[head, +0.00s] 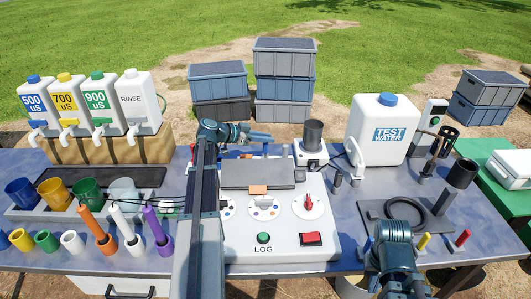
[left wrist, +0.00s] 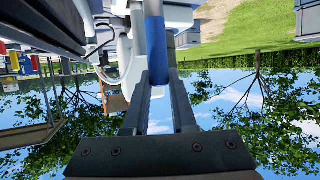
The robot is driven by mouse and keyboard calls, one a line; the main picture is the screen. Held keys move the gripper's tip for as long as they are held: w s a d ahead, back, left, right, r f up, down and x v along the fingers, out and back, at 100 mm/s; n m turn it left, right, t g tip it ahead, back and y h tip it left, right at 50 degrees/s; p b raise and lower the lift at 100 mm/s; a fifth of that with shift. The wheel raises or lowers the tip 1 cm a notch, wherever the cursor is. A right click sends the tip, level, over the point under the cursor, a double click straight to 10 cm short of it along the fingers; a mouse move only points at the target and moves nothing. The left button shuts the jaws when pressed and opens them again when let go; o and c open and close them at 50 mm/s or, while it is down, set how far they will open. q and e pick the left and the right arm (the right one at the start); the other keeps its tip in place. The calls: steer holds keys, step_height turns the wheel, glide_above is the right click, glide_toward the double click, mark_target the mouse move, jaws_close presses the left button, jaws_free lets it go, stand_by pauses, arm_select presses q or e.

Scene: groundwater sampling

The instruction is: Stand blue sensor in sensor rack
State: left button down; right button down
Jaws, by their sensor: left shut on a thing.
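My left gripper (head: 262,138) reaches over the back of the table, pointing right, behind the grey log console. In the left wrist view, its fingers (left wrist: 161,78) are shut on the blue sensor (left wrist: 155,42), a blue rod with a grey upper part. The sensor cannot be made out clearly in the head view. At the front left, an orange sensor (head: 93,224), a white sensor (head: 123,221) and a purple sensor (head: 154,226) stand tilted in sockets of the sensor rack; a blue socket (head: 3,240) is at its left end. My right gripper (head: 397,250) is at the front right; its fingers are unclear.
The log console (head: 275,225) fills the table's middle. Colour-labelled solution bottles (head: 98,98) stand on a wooden block at back left, with coloured cups (head: 55,193) in front. A test water tank (head: 384,130) and a black coiled ring (head: 430,213) are on the right.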

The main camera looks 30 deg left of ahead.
mark_target(265, 146)
arm_select(q)
steer(key=shift+f+b, duration=1.75)
steer(key=shift+b, duration=0.05)
steer(key=shift+f, duration=0.1)
steer(key=shift+f, duration=0.15)
steer(key=c, duration=0.7)
jaws_free()
steer(key=shift+c, duration=0.2)
